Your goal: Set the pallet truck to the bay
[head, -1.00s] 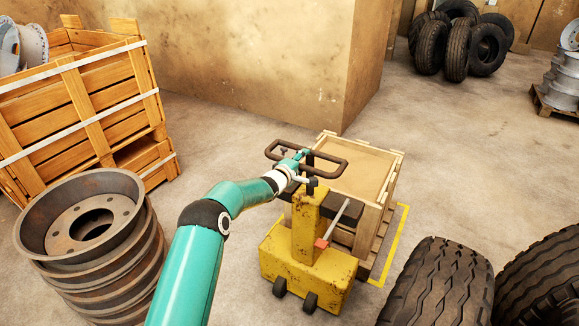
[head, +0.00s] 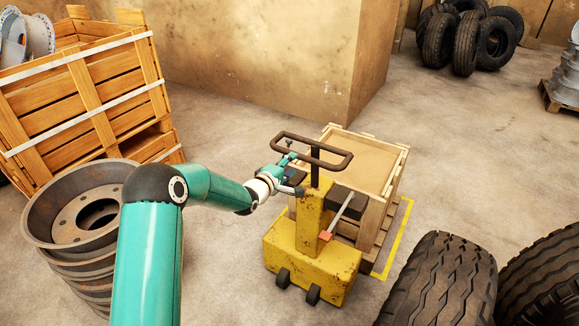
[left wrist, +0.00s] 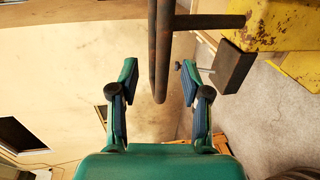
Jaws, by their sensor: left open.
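The yellow pallet truck (head: 308,268) stands in the head view's lower middle, with a dark brown loop handle (head: 335,165) on its mast. A wooden crate (head: 398,178) sits behind the mast. A yellow floor line (head: 395,247), seemingly the bay marking, runs along the crate's right side; the rest is hidden. My left gripper (head: 293,172) is open just left of the mast, by the handle's left end. In the left wrist view, the handle (left wrist: 160,60) lies between the open fingers (left wrist: 157,75) in the picture; I cannot tell its depth. My right gripper is not in view.
Stacked wheel rims (head: 50,235) and a large slatted crate (head: 60,100) stand left. A wall corner (head: 355,70) rises behind the truck. Open floor (head: 480,150) stretches to the right.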

